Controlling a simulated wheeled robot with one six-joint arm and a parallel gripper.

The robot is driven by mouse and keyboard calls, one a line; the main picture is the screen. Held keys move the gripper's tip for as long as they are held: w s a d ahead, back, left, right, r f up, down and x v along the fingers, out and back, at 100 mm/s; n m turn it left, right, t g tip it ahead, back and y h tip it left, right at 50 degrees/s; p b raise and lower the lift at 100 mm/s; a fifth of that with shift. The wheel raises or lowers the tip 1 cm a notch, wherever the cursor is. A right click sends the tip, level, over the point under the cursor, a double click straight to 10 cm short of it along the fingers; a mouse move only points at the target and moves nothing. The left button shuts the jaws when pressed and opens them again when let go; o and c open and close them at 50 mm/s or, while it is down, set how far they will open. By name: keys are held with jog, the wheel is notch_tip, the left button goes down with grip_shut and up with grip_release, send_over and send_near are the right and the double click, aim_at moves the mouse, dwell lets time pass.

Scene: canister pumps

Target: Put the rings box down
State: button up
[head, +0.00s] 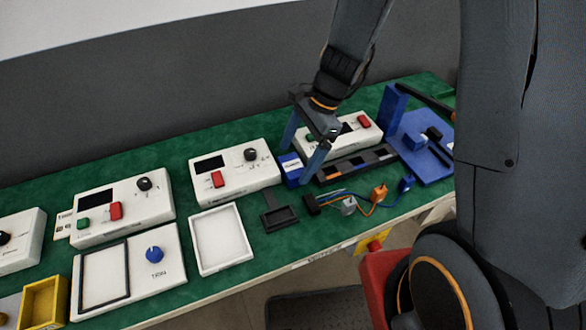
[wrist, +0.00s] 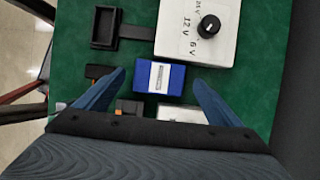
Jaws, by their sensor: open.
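The rings box, a small blue box with a white label (wrist: 160,79), stands on the green table top. In the head view the box (head: 291,168) is just right of a white panel with a red switch. My gripper (wrist: 159,79) is open, with one blue finger on each side of the box. In the wrist view a green gap shows between each finger and the box, so neither finger seems to touch it. In the head view my gripper (head: 295,165) comes down from above, and its near finger hides part of the box's right side.
The white panel with a black knob (head: 235,172) stands close to the box. A small black tray (head: 280,218) lies in front. A dark slotted rack (head: 355,165) and another white panel (head: 340,137) are to the right. Connectors with orange and blue wires (head: 348,205) lie near the front edge.

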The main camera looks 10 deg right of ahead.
aim_at(292, 165)
jog(key=shift+x, duration=1.65)
jog(key=c, duration=1.3)
jog(key=shift+o, duration=0.2)
notch_tip(292, 165, up, 10)
jog(key=shift+f, duration=0.1)
jog(key=shift+s+a, duration=0.1)
